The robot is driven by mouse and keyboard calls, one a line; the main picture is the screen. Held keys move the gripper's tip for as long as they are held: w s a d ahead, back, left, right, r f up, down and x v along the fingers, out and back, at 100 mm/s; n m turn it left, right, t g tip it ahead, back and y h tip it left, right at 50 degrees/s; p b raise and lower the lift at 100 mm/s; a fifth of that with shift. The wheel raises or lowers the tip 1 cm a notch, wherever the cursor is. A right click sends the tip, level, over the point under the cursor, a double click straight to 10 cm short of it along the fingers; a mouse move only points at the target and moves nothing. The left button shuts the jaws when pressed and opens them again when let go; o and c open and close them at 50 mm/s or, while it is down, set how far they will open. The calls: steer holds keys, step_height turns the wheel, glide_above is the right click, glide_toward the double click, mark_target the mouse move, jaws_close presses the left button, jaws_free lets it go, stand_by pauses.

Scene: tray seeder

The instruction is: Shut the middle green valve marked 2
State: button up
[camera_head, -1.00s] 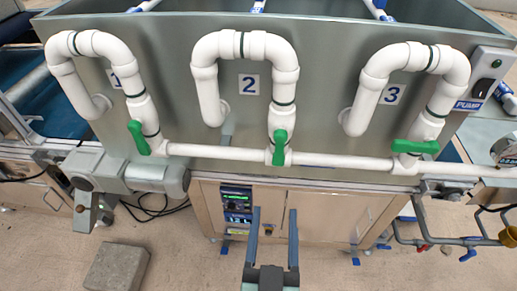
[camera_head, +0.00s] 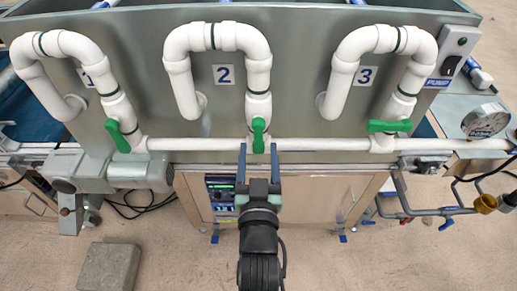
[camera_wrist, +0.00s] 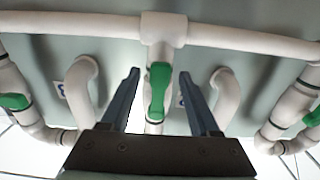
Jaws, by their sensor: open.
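The middle green valve handle (camera_head: 258,135) sits on the white pipe below the 2 label (camera_head: 223,74). The handle points along its upright pipe. It also shows in the wrist view (camera_wrist: 158,90), between my two fingers. My gripper (camera_head: 259,149) is open, its fingertips just below and around the handle in the head view. In the wrist view my gripper (camera_wrist: 158,75) has one finger on each side of the handle with gaps between. I cannot tell how far the tips are from the handle in depth.
The left green handle (camera_head: 118,136) is tilted along its pipe. The right green handle (camera_head: 390,126), by the 3 label (camera_head: 366,76), lies crosswise. A horizontal white pipe (camera_head: 200,144) runs beneath the valves. A grey metal tank wall (camera_head: 295,75) stands behind. A pump switch (camera_head: 452,66) is at right.

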steer(key=shift+w, duration=0.3)
steer(key=shift+c, duration=0.4)
jaws_close()
stand_by(0.9)
